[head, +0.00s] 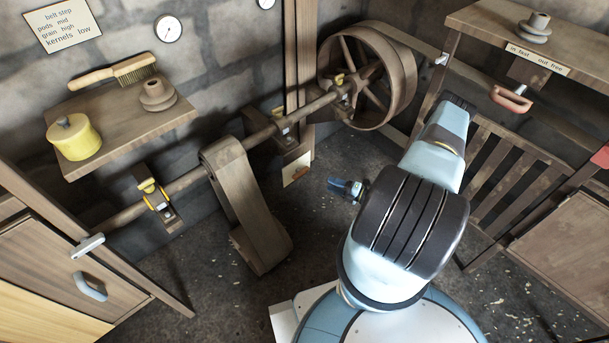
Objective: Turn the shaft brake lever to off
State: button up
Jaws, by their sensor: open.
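A pale plate (296,170) with a small orange-brown handle is fixed low on the wooden post beside the line shaft (305,108). It may be the shaft brake lever, but its marking is too small to read. My gripper (336,185) shows small, just left of my arm, pointing left over the floor. It is open, with nothing seen in it. It is to the right of the plate and apart from it. Most of my wrist and forearm is hidden behind my upper arm.
A spoked wheel (366,75) is on the shaft's far end; a belt guard (245,200) slopes down from the shaft. A red handle (511,98) hangs below the "in fast out free" label. A shelf (120,130) holds a brush and yellow pot. Slatted wood stands right.

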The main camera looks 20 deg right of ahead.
aim_at(303, 174)
jog(key=x, duration=1.3)
jog(key=shift+w+a, duration=0.2)
jog(key=shift+a, duration=0.15)
jog(key=shift+f, duration=0.1)
grip_shut()
